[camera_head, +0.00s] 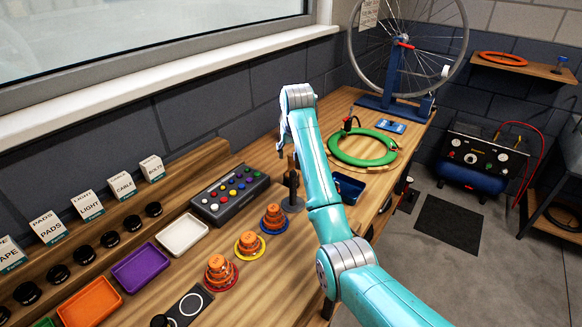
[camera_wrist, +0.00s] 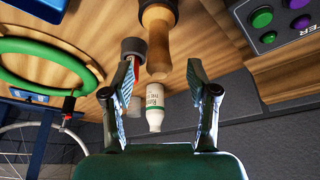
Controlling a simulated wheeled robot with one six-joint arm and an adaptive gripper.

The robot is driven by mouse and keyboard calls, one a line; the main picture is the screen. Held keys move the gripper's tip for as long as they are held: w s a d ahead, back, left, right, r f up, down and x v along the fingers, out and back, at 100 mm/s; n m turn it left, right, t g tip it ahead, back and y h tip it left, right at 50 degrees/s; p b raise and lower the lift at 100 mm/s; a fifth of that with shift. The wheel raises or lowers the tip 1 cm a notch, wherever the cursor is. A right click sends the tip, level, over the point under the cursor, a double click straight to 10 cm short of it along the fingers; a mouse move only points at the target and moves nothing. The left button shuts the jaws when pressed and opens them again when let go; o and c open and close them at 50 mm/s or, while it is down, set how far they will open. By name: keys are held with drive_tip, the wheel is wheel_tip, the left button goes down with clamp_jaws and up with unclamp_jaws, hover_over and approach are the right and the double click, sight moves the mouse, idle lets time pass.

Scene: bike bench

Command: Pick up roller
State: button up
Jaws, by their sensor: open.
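A wooden-handled tool, which looks like the roller (camera_wrist: 157,38), stands in a dark holder in the wrist view. Its wooden body has a dark end cap. In the head view it stands on the bench beside my arm, with its dark stand (camera_head: 292,203) showing below. My gripper (camera_wrist: 161,70) is open and empty, its two fingers on either side of the tool's line, apart from it. In the head view my gripper (camera_head: 284,140) is small and partly hidden by my wrist.
A white bottle (camera_wrist: 155,106) and a grey-and-red cylinder (camera_wrist: 132,50) stand close to the fingers. A green ring (camera_head: 362,148) lies to the right, a button console (camera_head: 230,194) to the left. Orange stacked parts (camera_head: 273,217) and trays stand along the bench.

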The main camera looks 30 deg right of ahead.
sight(291, 153)
drive_tip(key=shift+x, duration=1.6)
clamp_jaws()
drive_tip(key=shift+r, duration=0.1)
